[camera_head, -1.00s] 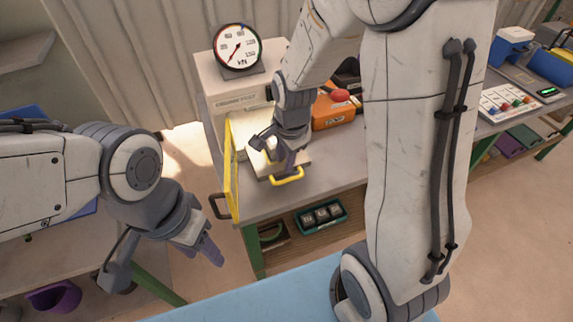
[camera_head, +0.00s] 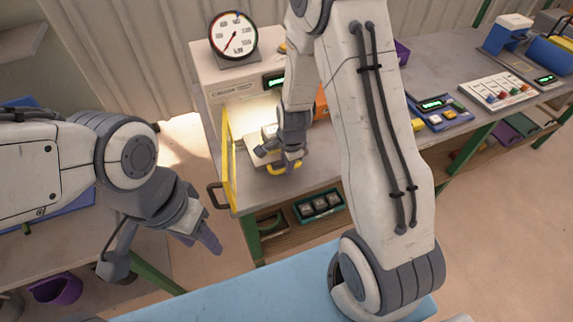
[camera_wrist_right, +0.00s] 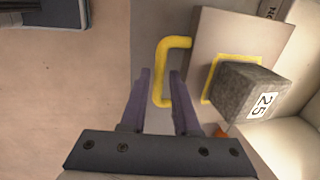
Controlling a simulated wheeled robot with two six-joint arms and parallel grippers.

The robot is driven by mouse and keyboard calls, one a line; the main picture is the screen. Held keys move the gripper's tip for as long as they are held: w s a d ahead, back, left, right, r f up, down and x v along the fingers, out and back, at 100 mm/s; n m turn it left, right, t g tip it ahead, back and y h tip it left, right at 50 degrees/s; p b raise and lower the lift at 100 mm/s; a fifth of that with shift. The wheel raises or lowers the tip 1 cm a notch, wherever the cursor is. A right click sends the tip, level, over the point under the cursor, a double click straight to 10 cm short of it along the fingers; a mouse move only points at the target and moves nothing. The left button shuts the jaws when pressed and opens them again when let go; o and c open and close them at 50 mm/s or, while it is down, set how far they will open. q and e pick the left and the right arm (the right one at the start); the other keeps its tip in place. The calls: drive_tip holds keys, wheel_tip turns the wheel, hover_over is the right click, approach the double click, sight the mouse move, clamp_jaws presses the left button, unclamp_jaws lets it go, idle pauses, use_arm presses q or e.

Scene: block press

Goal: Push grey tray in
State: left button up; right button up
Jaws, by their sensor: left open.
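The grey tray (camera_head: 256,156) sticks out of the front of the press at the back of the bench. Its yellow handle (camera_head: 274,170) faces outward. In the right wrist view the tray (camera_wrist_right: 235,35) carries a grey block (camera_wrist_right: 240,90) marked 25, inside a yellow square outline. My right gripper (camera_head: 291,163) is at the handle. In the right wrist view its purple fingers (camera_wrist_right: 162,75) stand apart, with the handle's outer bar (camera_wrist_right: 159,70) showing between them; contact is unclear. My left gripper (camera_head: 198,240) is open and empty, left of the bench and away from the tray.
The press (camera_head: 222,85) has a round gauge (camera_head: 233,36) on top. Its yellow-framed door (camera_head: 228,160) stands open left of the tray. A teal bin of dark blocks (camera_head: 319,204) sits on the shelf below. A button panel (camera_head: 440,111) is to the right.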

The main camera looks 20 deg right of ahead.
clamp_jaws()
idle(1.4)
